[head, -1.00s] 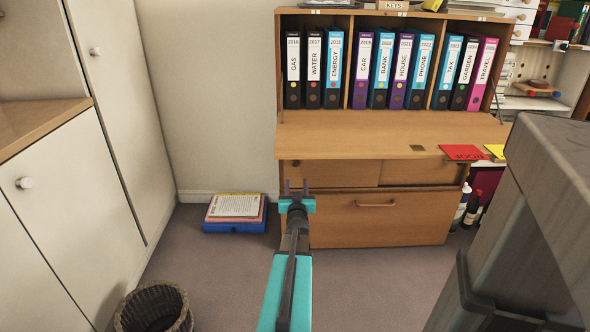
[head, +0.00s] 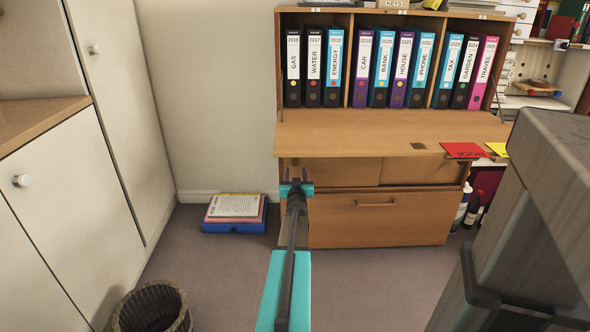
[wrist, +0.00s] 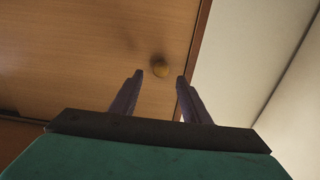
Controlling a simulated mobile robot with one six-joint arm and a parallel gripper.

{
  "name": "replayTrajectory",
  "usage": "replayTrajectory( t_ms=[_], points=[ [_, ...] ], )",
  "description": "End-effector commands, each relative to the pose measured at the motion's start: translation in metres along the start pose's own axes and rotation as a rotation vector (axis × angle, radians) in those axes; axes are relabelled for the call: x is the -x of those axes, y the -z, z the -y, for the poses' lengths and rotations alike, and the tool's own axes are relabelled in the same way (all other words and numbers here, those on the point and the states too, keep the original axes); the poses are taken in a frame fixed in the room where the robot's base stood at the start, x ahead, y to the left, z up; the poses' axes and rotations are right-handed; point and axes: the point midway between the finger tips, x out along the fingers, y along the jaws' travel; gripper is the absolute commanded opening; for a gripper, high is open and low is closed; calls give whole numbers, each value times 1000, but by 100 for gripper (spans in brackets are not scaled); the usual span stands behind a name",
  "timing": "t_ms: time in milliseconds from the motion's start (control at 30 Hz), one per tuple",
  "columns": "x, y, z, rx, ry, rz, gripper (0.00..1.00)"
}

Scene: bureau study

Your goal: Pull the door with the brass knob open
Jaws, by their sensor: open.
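The wooden door (head: 345,172) is the left one of two under the bureau's fold-down flap, and it looks shut. It fills much of the wrist view (wrist: 75,55). Its small round brass knob (wrist: 160,70) shows in the wrist view just beyond and between my fingertips. The knob is too small to make out clearly in the head view. My gripper (head: 297,173) is open and empty in front of this door, below the flap. In the wrist view my gripper (wrist: 159,77) has a finger to either side of the knob, apart from it.
The lowered flap (head: 380,133) juts out above the doors. A wide drawer (head: 375,218) lies below them. A paper stack on a blue box (head: 235,227) sits on the floor to the left. A wicker basket (head: 152,308) stands front left. Carpet between is clear.

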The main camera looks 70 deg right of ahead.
Motion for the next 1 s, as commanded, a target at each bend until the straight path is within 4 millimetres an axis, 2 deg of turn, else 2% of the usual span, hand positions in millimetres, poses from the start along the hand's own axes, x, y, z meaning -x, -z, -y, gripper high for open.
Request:
replayTrajectory(
  t_ms=[100,500,1000],
  points=[
    [-13,-1,0,1,0,-1,43],
    [-45,-1,0,1,1,-1,43],
    [-52,0,1,1,1,0,43]
  ],
)
